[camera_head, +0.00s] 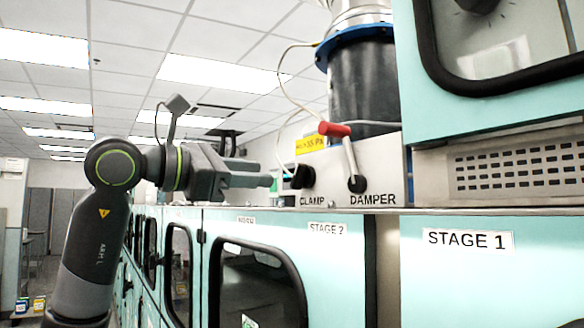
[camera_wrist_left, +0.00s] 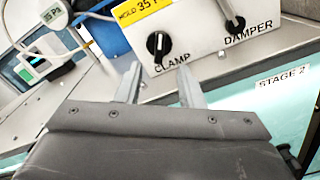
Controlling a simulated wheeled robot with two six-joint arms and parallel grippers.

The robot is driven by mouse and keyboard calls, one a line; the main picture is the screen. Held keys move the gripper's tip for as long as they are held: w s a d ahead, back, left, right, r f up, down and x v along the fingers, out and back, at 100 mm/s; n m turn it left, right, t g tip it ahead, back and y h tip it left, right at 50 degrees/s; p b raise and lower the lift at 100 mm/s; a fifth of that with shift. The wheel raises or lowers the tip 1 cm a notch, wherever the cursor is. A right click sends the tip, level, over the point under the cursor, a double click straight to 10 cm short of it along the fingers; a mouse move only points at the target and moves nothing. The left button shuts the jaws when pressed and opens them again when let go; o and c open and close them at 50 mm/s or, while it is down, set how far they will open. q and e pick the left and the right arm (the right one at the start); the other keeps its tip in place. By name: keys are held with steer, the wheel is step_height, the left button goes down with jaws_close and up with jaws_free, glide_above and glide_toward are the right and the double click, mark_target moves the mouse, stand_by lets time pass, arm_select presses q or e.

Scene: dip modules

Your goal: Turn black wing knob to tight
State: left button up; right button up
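The black wing knob (camera_head: 303,177) sits on the white control panel (camera_head: 383,158) above the word CLAMP. In the left wrist view the knob (camera_wrist_left: 158,45) is round and black with a pale raised wing or mark standing nearly upright. No tight marking can be read. My left gripper (camera_head: 268,181) points at the knob from the left. In the left wrist view its two fingers (camera_wrist_left: 158,76) are spread apart with nothing between them. The fingertips are just short of the knob and appear not to touch it. My right gripper is not in view.
The DAMPER lever with a red handle (camera_head: 334,129) stands right of the knob. A yellow HOLD 35 label (camera_head: 310,145) is above the knob. A thin cable (camera_head: 286,95) hangs nearby. A gauge (camera_wrist_left: 54,16) is at upper left. A black duct (camera_head: 362,95) rises behind.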

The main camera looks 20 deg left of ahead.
mark_target(294, 177)
arm_select(q)
steer(key=p+x, duration=0.2)
steer(key=x, duration=0.6)
steer(key=shift+a, duration=0.1)
jaws_close()
